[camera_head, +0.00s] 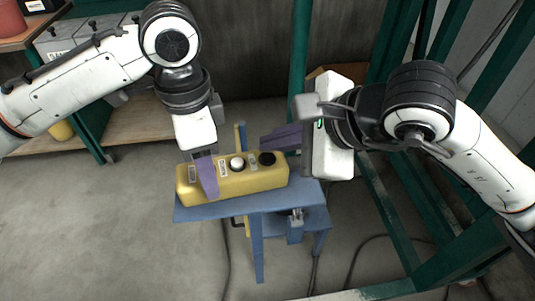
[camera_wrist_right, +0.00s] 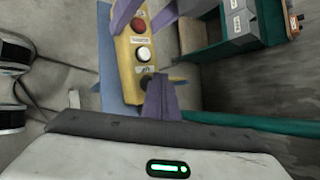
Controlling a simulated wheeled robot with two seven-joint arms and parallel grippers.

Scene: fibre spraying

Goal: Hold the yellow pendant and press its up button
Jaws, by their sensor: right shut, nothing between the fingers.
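The yellow pendant (camera_head: 236,187) lies lengthwise on a small blue stand (camera_head: 240,205). Its top carries a white button (camera_head: 237,163) near the middle and a black button (camera_head: 267,158) at the right end. The right wrist view also shows a red button (camera_wrist_right: 138,25) at the other end. My left gripper (camera_head: 204,172) straddles the pendant's left part from above, one finger along each side, apparently closed on it; it covers the red button in the head view. My right gripper (camera_head: 268,142) is shut and empty, its tips close to the black button. Contact cannot be told.
Green metal frames stand at the right (camera_head: 395,215) and at the left (camera_head: 90,135). Grey boxes (camera_head: 75,38) sit on the left bench. A cardboard box (camera_head: 335,72) is behind my right gripper. Cables lie on the floor, which is open in front of the stand.

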